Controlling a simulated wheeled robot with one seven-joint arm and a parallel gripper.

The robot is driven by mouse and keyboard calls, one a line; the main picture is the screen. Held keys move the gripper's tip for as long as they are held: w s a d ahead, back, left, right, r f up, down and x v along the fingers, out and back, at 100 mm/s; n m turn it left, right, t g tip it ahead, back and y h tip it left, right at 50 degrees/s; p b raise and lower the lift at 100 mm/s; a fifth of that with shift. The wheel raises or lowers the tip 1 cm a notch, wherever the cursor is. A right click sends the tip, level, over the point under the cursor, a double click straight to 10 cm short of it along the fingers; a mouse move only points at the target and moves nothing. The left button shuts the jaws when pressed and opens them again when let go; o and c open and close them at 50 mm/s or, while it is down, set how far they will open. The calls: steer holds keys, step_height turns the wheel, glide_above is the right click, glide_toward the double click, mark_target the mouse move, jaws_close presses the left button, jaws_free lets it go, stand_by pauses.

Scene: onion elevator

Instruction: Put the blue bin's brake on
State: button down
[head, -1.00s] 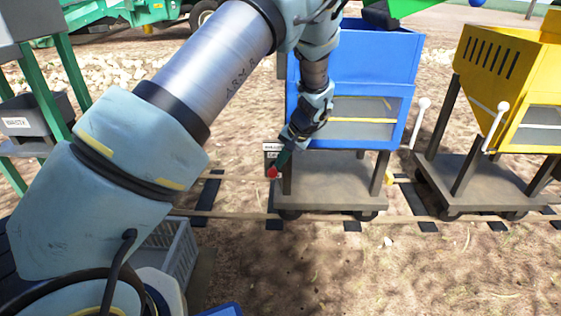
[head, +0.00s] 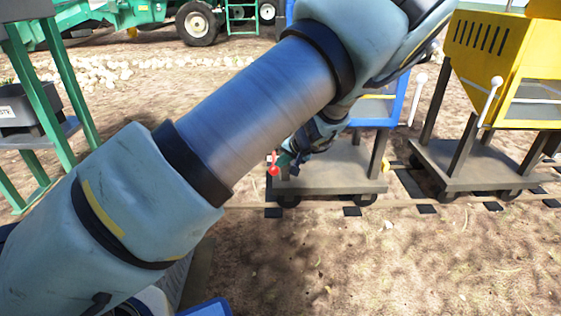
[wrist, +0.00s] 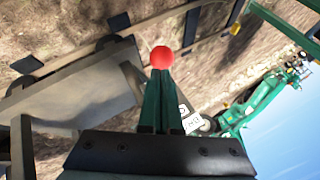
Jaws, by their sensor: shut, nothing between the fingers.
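The blue bin (head: 400,95) stands on a grey rail cart (head: 330,172), mostly hidden behind my arm. A red ball knob (head: 275,171) on a short red stem shows at the cart's left end. In the wrist view the red knob (wrist: 162,57) sits right at the tips of my green fingers. My gripper (wrist: 160,74) is shut with nothing held between its fingers. In the head view my gripper (head: 284,160) is beside the knob, just right of it. I cannot tell whether the fingers touch the knob.
A yellow bin (head: 495,60) on its own cart (head: 470,165) stands to the right, with a white-knobbed lever (head: 489,98). Another white-knobbed lever (head: 418,92) is between the carts. Rails run beneath. A green frame (head: 68,95) stands at left. The front ground is open.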

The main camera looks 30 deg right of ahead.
steer(key=f, duration=0.3)
steer(key=shift+s+f, duration=0.3)
steer(key=shift+r, duration=0.1)
steer(key=shift+r+p, duration=0.5)
steer(key=shift+r, duration=0.2)
